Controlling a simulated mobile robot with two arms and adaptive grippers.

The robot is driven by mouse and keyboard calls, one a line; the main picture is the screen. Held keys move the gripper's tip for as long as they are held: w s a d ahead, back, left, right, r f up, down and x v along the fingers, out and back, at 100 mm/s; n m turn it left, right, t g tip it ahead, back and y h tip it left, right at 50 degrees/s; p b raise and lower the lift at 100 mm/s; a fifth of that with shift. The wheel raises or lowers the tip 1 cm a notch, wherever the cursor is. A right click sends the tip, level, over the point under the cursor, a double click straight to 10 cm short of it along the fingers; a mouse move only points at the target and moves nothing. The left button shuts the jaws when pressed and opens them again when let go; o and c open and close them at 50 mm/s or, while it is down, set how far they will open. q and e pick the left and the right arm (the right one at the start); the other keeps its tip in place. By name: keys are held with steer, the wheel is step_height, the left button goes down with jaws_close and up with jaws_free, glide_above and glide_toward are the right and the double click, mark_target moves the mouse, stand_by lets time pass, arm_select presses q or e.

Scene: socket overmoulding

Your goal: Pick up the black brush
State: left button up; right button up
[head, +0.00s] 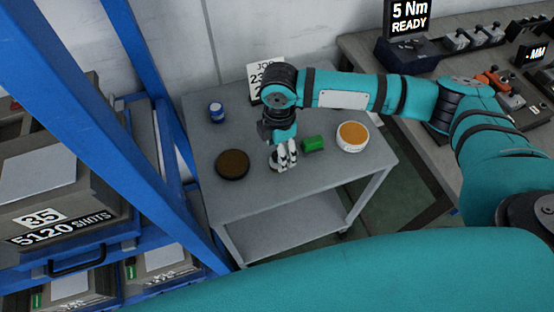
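My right gripper (285,160) points down over the grey cart top, its pale fingers close together near the tabletop. A small brownish bit shows at the left of its fingertips, but I cannot tell what it is or whether it is held. No black brush can be clearly made out; the gripper hides the spot beneath it. A dark brown round thing (232,164) with a black rim lies just left of the gripper, apart from it. My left gripper is out of view.
On the cart (245,196) are a green block (313,144), a white round tub with orange contents (353,136), a small blue-and-white jar (216,113) and a sign card (259,73). Blue rack posts (160,130) stand left. A bench (385,62) with devices stands right.

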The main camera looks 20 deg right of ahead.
steer(key=f, duration=0.5)
steer(key=shift+a+f, duration=0.1)
steer(key=shift+a, duration=0.15)
steer(key=shift+c, duration=0.2)
steer(key=c, duration=1.2)
steer(key=shift+r, duration=0.75)
step_height(320, 180, up, 2)
steer(key=shift+r, duration=0.15)
steer(key=s+a, duration=0.2)
steer(key=s, duration=0.2)
steer(key=s+a+r, duration=0.1)
steer(key=s+a, duration=0.2)
steer(key=s, duration=0.2)
steer(key=s+a+b, duration=0.1)
steer(key=s+a, duration=0.2)
steer(key=s, duration=0.1)
steer(key=shift+s+a+r, duration=0.15)
steer(key=shift+s+a, duration=0.05)
steer(key=shift+s, duration=0.15)
